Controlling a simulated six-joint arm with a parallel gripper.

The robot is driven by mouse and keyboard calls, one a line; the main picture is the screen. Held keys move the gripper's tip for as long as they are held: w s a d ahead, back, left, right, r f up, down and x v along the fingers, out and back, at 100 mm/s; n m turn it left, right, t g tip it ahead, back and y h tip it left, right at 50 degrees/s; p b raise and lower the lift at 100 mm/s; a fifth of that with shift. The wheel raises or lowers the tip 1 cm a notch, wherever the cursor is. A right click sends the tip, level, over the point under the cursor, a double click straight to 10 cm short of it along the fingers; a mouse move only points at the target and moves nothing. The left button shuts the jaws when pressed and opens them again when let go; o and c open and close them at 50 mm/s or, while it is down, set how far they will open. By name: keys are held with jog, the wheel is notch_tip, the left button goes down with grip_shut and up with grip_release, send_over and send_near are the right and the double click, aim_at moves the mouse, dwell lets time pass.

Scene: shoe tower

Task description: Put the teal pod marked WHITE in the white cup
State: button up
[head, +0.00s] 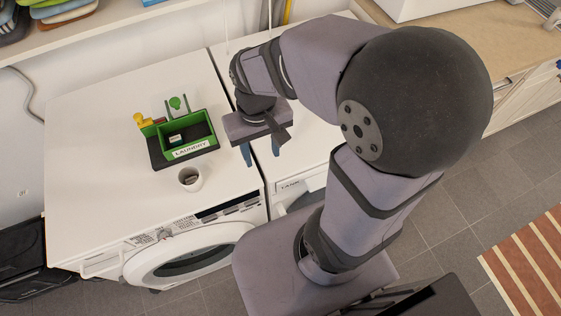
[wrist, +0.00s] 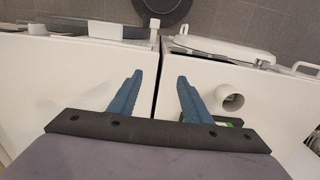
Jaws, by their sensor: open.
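The white cup (head: 190,178) stands upright on the white machine top, just in front of the green laundry caddy (head: 205,140). It also shows in the wrist view (wrist: 230,98), right of my gripper's fingers. A small pale block with dark marking (head: 175,138) lies inside the caddy. I cannot read its marking, and no clearly teal pod stands out. My gripper (head: 261,153) is open and empty, to the right of the caddy and cup, near the seam between the two machines. Its two blue fingers are apart in the wrist view (wrist: 166,92).
A yellow item (head: 143,120) stands at the caddy's left back, and a green item (head: 175,103) stands behind it. The caddy sits on a dark base. The machine top (head: 90,150) is clear left of the caddy. A shelf with folded cloths (head: 62,10) is at the back left.

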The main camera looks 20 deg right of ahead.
jog(key=s+d, duration=0.1)
jog(key=s+d+f, duration=0.2)
jog(key=shift+s+d+f, duration=0.2)
jog(key=shift+s+f, duration=0.05)
jog(key=shift+s, duration=0.15)
dwell(1.0)
